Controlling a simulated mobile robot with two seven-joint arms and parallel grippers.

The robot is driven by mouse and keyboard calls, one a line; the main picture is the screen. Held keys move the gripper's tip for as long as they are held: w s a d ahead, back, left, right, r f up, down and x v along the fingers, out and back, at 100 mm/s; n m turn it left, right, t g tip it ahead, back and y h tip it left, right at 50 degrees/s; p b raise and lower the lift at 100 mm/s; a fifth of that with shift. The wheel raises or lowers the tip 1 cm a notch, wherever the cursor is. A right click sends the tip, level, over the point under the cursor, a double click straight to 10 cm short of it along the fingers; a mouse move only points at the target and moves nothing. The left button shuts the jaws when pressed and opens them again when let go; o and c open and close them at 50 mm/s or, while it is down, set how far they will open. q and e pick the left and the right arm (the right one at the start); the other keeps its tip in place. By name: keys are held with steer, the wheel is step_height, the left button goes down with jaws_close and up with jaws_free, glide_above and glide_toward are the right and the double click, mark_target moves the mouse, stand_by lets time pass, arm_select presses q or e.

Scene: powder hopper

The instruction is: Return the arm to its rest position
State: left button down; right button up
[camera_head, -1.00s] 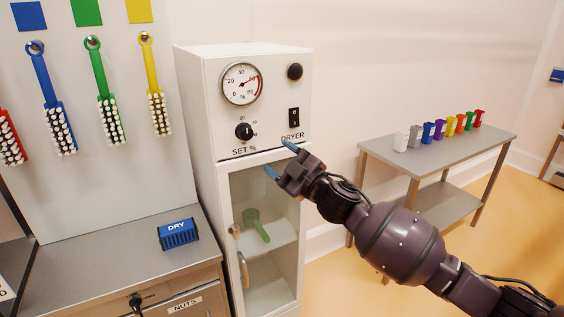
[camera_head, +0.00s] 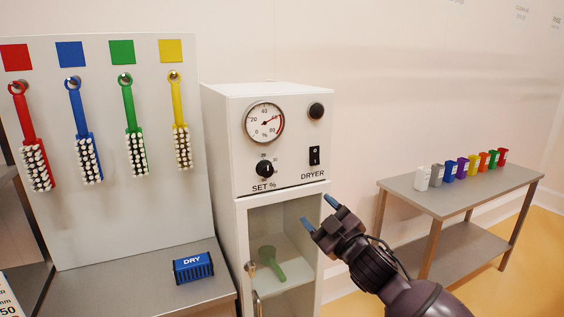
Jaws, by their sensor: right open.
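My right gripper (camera_head: 319,213) is open and empty, with its blue fingertips spread apart. It is in front of the dryer cabinet (camera_head: 285,142), just below the control panel and near the right edge of the glass door. My dark right arm comes in from the bottom right. My left gripper is not in view.
A green scoop (camera_head: 271,264) rests on a shelf behind the cabinet's glass. A blue DRY box (camera_head: 193,267) sits on the left counter (camera_head: 135,288). Several brushes hang on the board (camera_head: 107,220). A side table (camera_head: 462,190) with several small coloured containers stands at right.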

steer(key=s+d+f+m+g+h, duration=0.2)
steer(key=s+d+f, duration=0.4)
steer(key=s+f, duration=0.5)
steer(key=s+d+f+m+g+h+b, duration=0.1)
steer(key=s+d+f+m+h, duration=0.4)
steer(key=s+f, duration=0.6)
steer(key=s+d+f+m+g+h, duration=0.2)
steer(key=s+d+f+m, duration=0.4)
steer(key=s+f, duration=0.5)
step_height(320, 180, down, 4)
steer(key=shift+s+d+g+h, duration=0.15)
steer(key=shift+d+g+h, duration=0.25)
steer(key=shift+d+h, duration=0.6)
